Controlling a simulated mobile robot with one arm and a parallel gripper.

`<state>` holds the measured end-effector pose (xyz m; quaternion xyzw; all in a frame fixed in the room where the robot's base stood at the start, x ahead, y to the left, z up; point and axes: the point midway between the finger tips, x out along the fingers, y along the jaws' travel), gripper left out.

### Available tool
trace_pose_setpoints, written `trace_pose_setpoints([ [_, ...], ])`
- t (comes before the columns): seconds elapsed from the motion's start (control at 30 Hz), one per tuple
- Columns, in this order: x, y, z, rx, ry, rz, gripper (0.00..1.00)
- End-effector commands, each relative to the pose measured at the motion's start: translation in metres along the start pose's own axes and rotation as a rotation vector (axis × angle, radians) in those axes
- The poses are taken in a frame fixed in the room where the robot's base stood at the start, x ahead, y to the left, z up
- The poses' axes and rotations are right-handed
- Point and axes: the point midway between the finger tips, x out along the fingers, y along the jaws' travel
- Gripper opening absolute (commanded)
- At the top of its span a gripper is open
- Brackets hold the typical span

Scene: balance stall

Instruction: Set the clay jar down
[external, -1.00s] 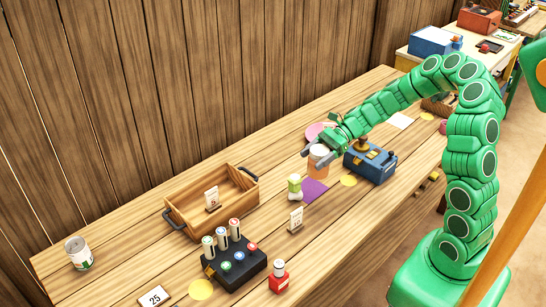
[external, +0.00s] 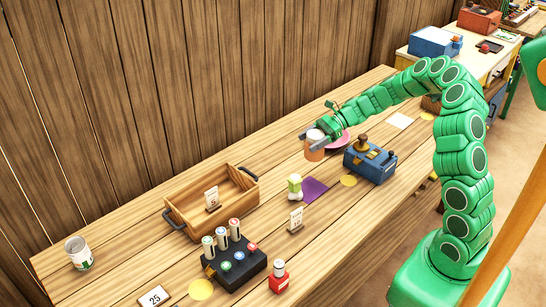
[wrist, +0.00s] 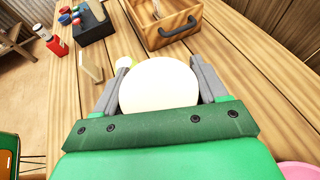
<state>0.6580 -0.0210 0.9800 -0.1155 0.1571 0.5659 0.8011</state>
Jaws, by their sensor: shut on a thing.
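The clay jar (external: 314,152) has an orange-brown body and a pale lid. My gripper (external: 315,141) is shut on it, one grey finger on each side. In the wrist view the pale round lid (wrist: 158,84) fills the space between the fingers and hides the body below. The jar appears upright. In the external view it is over the table, left of the pink plate (external: 340,141); whether its base touches the wood I cannot tell.
The blue scale-like box (external: 371,164) stands right of the jar. A green-and-white bottle (external: 295,187) is in front, beside a purple mat (external: 315,189). The wooden crate (external: 180,218) and the black bottle rack (external: 240,262) are to the left. Bare wood surrounds the jar at the back.

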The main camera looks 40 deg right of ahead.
Motion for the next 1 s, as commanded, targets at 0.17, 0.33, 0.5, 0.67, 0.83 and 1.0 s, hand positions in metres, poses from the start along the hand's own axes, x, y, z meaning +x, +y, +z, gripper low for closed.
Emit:
trace_pose_setpoints([
  [0.17,0.011,-0.022,-0.01,0.0,0.002,-0.003,0.18],
  [0.33,0.022,-0.035,-0.025,0.001,0.004,-0.002,0.18],
  [0.5,0.032,-0.047,-0.037,0.0,0.0,-0.001,0.18],
  [0.67,0.039,-0.056,-0.048,0.002,0.001,-0.002,0.18],
  [0.83,0.041,-0.061,-0.051,0.0,0.001,-0.004,0.18],
  [1.0,0.044,-0.065,-0.055,-0.001,0.002,-0.003,0.18],
])
